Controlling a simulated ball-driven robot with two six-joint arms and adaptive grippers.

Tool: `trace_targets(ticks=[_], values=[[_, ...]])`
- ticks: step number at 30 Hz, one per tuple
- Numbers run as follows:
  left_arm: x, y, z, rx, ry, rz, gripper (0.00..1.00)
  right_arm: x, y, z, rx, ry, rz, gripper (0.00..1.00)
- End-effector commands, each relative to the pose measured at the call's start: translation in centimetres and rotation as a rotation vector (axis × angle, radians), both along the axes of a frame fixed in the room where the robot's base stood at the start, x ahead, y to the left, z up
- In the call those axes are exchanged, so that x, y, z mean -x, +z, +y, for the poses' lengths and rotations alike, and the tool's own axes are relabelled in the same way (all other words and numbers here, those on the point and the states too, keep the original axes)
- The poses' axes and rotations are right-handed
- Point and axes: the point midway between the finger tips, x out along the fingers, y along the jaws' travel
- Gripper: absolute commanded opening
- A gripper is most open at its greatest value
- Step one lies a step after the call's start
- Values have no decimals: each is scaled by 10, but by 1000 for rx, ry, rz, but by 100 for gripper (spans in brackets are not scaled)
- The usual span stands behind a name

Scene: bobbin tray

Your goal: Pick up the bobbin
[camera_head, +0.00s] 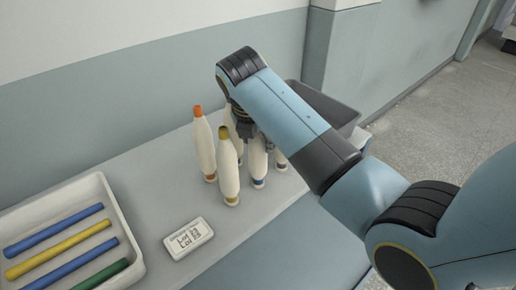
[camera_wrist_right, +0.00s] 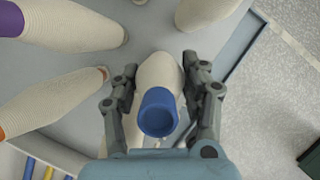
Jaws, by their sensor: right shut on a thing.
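In the right wrist view a cream bobbin with a blue tip (camera_wrist_right: 158,112) stands between the two fingers of my right gripper (camera_wrist_right: 160,84), which is shut on it. In the head view my right gripper (camera_head: 250,128) reaches down among a group of cream bobbins, and the arm hides part of it. An orange-tipped bobbin (camera_head: 204,150) and an olive-tipped bobbin (camera_head: 228,170) stand upright in front and to the left of it. A bobbin with a blue base (camera_head: 258,163) stands below the gripper. I cannot tell whether the held bobbin is lifted. My left gripper is not in view.
A white tray (camera_head: 136,229) with blue, yellow and green rods lies at the left front. A grey bin (camera_head: 340,110) stands behind my arm. Neighbouring bobbins (camera_wrist_right: 70,25) crowd the left of the wrist view.

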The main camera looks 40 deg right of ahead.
Motion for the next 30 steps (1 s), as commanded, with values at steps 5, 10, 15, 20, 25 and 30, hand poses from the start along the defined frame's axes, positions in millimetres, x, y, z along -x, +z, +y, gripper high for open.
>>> trace_targets(ticks=[5,10,15,20,25,30], values=[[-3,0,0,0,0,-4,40,0,0,0,0,0,0,0],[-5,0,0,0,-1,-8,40,0,0,0,-1,0,-1,0],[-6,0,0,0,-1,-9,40,-1,3,0,0,0,-3,0],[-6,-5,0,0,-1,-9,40,-1,27,0,0,0,-7,0],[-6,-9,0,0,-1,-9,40,-2,64,0,0,0,-7,0],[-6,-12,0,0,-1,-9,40,-1,91,0,0,0,-3,0]])
